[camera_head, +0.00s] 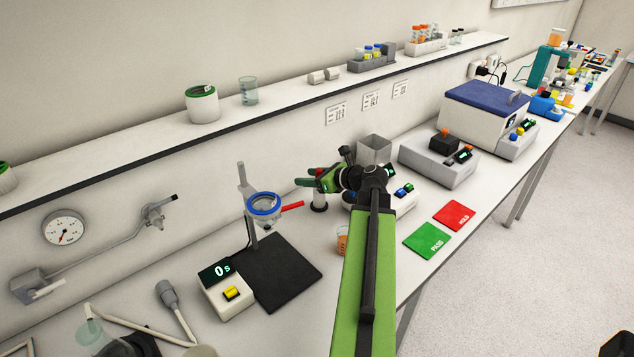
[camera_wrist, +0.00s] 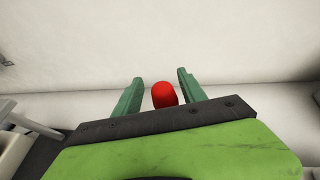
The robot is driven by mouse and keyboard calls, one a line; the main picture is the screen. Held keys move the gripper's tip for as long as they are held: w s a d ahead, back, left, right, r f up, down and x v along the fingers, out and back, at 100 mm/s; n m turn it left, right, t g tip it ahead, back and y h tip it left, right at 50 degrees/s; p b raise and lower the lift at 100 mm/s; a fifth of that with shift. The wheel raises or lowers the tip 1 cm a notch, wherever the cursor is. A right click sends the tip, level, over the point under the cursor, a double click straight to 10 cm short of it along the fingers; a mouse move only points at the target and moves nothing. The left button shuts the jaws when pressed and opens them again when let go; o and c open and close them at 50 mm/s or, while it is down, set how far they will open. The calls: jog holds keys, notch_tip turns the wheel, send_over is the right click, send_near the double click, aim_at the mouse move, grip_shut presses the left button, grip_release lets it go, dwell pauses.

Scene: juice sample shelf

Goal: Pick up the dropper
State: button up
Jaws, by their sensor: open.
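The red rounded top of what looks like the dropper (camera_wrist: 164,95) shows in the wrist view, between the two green fingers of my gripper (camera_wrist: 160,92). Gaps show on both sides of it, wider on the left. My gripper is open. In the head view my gripper (camera_head: 316,178) is above the bench, over a small upright holder with a dark base (camera_head: 319,203). The dropper's lower part is hidden in the wrist view, and I cannot make it out clearly in the head view.
A stand with a blue ring (camera_head: 263,204) and red handle is just left of my gripper. A grey open box (camera_head: 374,150) stands behind right. A small beaker of orange liquid (camera_head: 342,241) is in front. Green PASS (camera_head: 427,243) and red HOLD (camera_head: 454,215) mats lie right.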

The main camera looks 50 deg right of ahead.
jog(key=shift+s+d, duration=0.1)
jog(key=shift+s, duration=0.1)
jog(key=shift+c, duration=0.8)
jog(key=shift+s+d, duration=0.1)
jog(key=shift+d, duration=0.15)
jog(key=c, duration=0.7)
jog(key=shift+c, duration=0.2)
notch_tip(320, 180, up, 17)
jog(key=p, duration=1.6)
jog(key=shift+f+p, duration=0.2)
jog(key=shift+p, duration=0.1)
